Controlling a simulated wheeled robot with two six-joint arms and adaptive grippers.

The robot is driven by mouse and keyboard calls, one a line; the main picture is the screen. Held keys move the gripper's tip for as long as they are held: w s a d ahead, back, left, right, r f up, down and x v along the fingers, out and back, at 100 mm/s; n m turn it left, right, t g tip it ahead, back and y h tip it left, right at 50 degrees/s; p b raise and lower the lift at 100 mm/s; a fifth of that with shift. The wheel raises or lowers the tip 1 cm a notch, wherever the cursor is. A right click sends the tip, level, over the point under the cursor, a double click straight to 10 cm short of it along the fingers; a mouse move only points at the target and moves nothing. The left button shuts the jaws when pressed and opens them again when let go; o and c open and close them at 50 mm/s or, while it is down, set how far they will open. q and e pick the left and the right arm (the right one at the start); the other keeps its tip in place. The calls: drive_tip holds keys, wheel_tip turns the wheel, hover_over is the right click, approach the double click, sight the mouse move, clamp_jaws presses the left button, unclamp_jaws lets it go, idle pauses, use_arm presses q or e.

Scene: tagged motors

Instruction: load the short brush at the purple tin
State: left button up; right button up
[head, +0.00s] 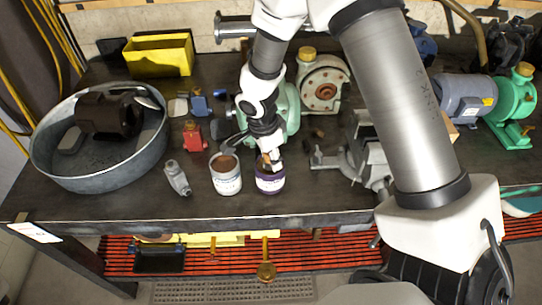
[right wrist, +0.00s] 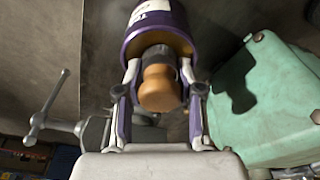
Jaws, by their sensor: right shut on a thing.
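The purple tin (head: 270,184) stands near the front edge of the bench, below my right gripper (head: 267,153). It also shows at the top of the right wrist view (right wrist: 160,22), with a white label. My right gripper is shut on the short brush, whose orange-brown wooden handle shows between the fingers in the right wrist view (right wrist: 160,88). The brush's dark lower part points into the tin's mouth; its bristles are hidden, so I cannot tell how deep they reach. My left gripper is not in view.
Another tin (head: 228,180) with brown contents stands just left of the purple one. A grey vise (head: 365,155) is at right and a green pump (head: 290,110) behind. A round metal tub (head: 55,165) fills the left. The bench's front strip is mostly clear.

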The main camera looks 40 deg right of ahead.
drive_tip(key=shift+s+f+b, duration=0.1)
drive_tip(key=shift+b, duration=0.35)
idle(1.5)
drive_tip(key=shift+r+p, duration=2.1)
drive_tip(key=shift+r, duration=1.5)
drive_tip(key=shift+f, duration=0.1)
